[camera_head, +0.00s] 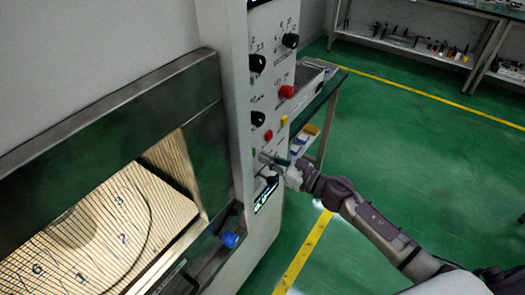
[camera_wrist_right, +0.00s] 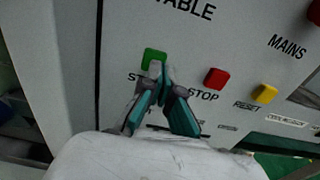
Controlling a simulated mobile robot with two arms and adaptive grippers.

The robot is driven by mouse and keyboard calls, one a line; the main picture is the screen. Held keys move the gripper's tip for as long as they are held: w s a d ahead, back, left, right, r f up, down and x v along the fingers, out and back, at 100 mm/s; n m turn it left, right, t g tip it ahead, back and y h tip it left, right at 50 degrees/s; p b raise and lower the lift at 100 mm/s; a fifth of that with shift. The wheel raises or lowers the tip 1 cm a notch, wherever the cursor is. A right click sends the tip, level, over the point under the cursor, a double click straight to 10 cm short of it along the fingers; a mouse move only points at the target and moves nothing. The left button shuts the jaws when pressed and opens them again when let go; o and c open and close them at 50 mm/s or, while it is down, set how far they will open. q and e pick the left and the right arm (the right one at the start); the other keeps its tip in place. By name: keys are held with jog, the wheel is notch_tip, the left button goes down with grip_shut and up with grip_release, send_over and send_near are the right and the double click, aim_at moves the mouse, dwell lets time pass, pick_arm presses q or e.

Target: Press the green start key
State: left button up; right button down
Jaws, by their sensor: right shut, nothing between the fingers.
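The green start key (camera_wrist_right: 152,56) is on the grey control panel, above the partly covered label that begins "ST", in the right wrist view. My right gripper (camera_wrist_right: 160,70) is shut and empty. Its fingertips overlap the lower right of the green key in that view; I cannot tell whether they touch it. In the head view my right gripper (camera_head: 266,158) is at the panel's lower part, and only a small bit of the green key (camera_head: 254,153) shows beside its tips. My left gripper is not in view.
The red STOP key (camera_wrist_right: 216,78) and yellow RESET key (camera_wrist_right: 265,93) sit to the right of the green key. Black knobs (camera_head: 257,63) and a larger red button (camera_head: 287,91) are higher on the panel.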

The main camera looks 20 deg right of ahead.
jog(key=shift+x, duration=0.85)
jog(key=shift+a, duration=0.1)
